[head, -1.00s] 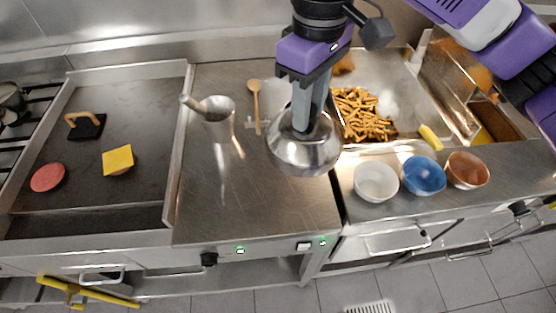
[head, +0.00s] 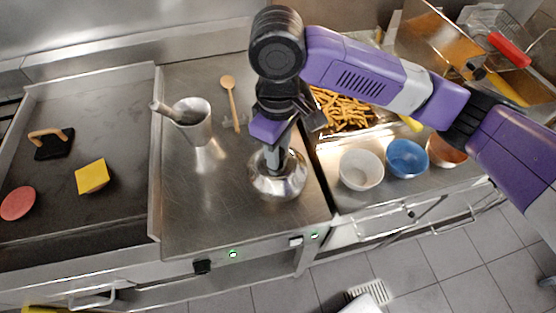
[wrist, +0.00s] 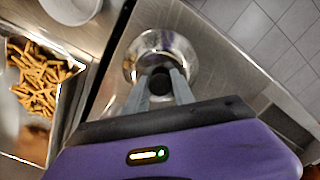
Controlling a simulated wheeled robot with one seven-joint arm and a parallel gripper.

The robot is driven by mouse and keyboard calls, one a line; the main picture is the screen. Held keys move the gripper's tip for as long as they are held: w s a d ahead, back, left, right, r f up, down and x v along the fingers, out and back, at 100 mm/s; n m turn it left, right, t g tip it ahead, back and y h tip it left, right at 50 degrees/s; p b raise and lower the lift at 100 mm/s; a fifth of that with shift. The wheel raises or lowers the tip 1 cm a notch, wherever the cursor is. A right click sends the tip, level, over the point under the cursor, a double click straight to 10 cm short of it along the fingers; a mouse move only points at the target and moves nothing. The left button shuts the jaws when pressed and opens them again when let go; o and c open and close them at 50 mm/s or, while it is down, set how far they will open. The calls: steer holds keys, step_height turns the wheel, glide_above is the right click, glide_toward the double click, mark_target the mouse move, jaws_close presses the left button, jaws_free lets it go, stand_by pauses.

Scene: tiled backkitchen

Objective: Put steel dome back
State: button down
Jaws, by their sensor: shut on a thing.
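The steel dome (head: 290,184) is a shiny round cover at the right part of the steel counter (head: 220,225), close to the counter's right edge. It also shows in the wrist view (wrist: 180,50), with a dark knob between my fingers. My gripper (head: 272,163) points down from above and is shut on the dome's knob. The dome is upright and at or just above the counter; I cannot tell whether its rim touches. My fingers hide part of the dome's top.
A steel container (head: 196,125) with a utensil and a wooden spoon (head: 231,98) are left of my gripper. Right are a white bowl (head: 361,170), a blue bowl (head: 407,158) and a tray of fries (head: 345,110). The griddle (head: 110,215) holds a patty, cheese and a press.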

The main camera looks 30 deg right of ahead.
steer(key=shift+f, duration=2.2)
steer(key=c, duration=1.1)
jaws_free()
steer(key=shift+f, duration=0.1)
steer(key=shift+o, duration=0.2)
step_height(320, 180, up, 12)
steer(key=shift+r, duration=0.15)
